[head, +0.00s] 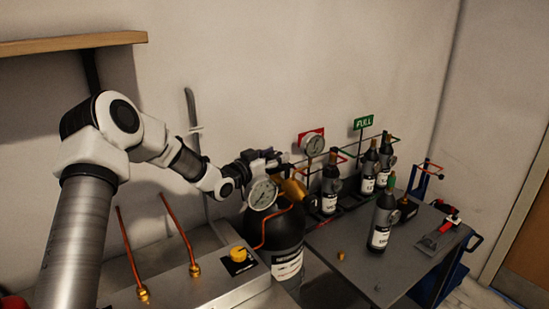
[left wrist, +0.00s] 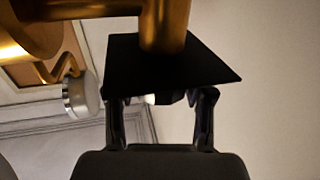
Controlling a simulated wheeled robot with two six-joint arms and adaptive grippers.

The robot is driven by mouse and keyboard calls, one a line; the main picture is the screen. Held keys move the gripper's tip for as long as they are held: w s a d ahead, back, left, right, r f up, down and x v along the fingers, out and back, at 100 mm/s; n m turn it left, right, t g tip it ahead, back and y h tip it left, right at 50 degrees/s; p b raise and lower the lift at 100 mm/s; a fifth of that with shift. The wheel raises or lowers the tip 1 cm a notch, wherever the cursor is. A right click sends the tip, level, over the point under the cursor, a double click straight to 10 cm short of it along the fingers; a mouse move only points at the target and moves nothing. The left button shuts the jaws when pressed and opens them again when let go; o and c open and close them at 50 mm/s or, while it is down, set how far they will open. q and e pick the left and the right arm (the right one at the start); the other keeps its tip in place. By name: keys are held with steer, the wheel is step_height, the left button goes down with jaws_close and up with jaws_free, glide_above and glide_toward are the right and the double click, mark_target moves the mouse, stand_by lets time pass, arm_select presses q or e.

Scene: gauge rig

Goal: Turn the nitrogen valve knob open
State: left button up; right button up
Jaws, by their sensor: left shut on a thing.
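My left gripper (head: 262,160) is at the brass valve fitting (head: 294,190) on top of the large black cylinder (head: 280,232). In the left wrist view, my left gripper (left wrist: 160,98) has one finger on each side of a dark part under a black plate (left wrist: 185,68). A brass stem (left wrist: 165,25) rises from that plate. The gripper is shut on this dark part, which seems to be the valve knob; the grip itself is mostly hidden by the plate. A round white gauge (head: 262,195) sits just in front of the gripper. My right gripper is not in view.
A yellow knob (head: 239,254) and two copper tubes (head: 180,235) stand on the metal bench at left. Several small black bottles, one of them front-most (head: 383,222), stand on the grey table (head: 350,278). A green FULL sign (head: 363,122) is behind. A wooden shelf (head: 70,43) overhangs upper left.

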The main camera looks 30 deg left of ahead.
mark_target(275, 154)
arm_select(q)
steer(key=o, duration=1.2)
steer(key=shift+r, duration=0.1)
step_height(275, 154, up, 9)
steer(key=shift+r, duration=0.45)
